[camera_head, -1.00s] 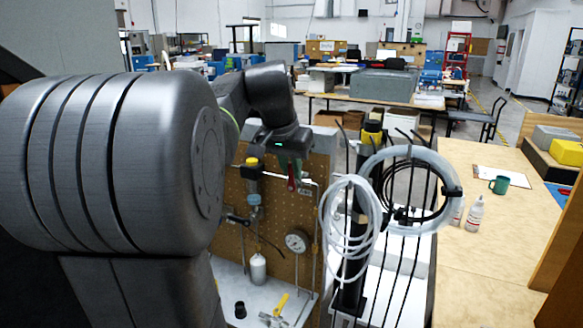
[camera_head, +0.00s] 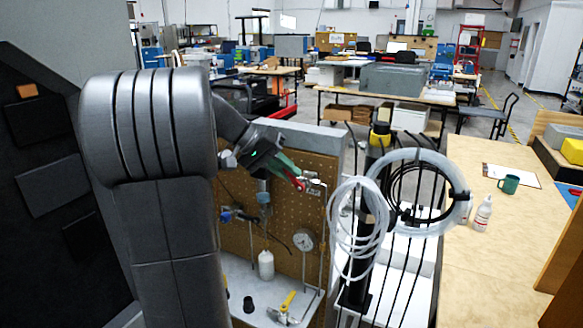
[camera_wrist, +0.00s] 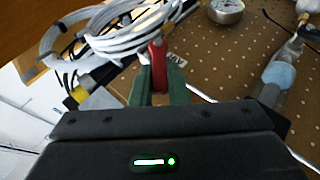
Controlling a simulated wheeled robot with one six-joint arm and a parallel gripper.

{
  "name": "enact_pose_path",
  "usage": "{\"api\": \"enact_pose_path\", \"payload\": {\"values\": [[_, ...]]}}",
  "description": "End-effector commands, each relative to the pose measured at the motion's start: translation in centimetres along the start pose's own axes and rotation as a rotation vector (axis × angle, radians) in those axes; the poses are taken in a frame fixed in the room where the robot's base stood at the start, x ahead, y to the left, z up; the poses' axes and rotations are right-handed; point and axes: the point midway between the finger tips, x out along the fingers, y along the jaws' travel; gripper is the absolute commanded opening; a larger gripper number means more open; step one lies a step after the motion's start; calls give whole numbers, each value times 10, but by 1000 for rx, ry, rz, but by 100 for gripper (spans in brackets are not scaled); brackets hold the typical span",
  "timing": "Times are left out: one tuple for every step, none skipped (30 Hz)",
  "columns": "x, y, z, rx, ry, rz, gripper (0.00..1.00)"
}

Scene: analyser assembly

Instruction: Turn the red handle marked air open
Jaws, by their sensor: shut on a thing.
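The red handle (camera_head: 299,184) is on the pegboard panel, its tip sticking out from between green fingers. In the head view it slants down to the right. In the wrist view the red handle (camera_wrist: 158,66) stands between the two green fingers. My gripper (camera_head: 287,168) is shut on it, tilted down to the right; it also shows in the wrist view (camera_wrist: 158,84). A small pale label is beside the handle, too small to read.
The pegboard (camera_head: 285,230) carries a round gauge (camera_head: 304,240) and thin metal tubes. A blue-handled fitting (camera_head: 228,215) is at its left. Coiled white hoses (camera_head: 357,230) on a black stand are close on the right. A white bottle (camera_head: 266,264) stands on the shelf below.

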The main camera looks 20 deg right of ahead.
Motion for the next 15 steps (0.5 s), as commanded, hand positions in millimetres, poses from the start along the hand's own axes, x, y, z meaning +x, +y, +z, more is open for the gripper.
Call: {"api": "enact_pose_path", "payload": {"values": [[0,-4,0,-19,2,40,0],[0,-6,0,-30,2,65,0],[0,-7,0,-42,2,96,0],[0,-8,0,-51,2,120,0],[1,-10,0,-60,1,143,0],[1,-11,0,-72,2,171,0],[2,-12,0,-80,2,192,0],[2,-13,0,-88,1,212,0],[2,-15,0,-99,2,236,0],[2,-16,1,-106,2,254,0],[2,-16,1,-113,1,270,0],[2,-17,1,-121,2,291,0],[3,-18,1,-127,2,304,0],[3,-18,1,-132,2,318,0],[3,-19,1,-139,2,335,0]]}}
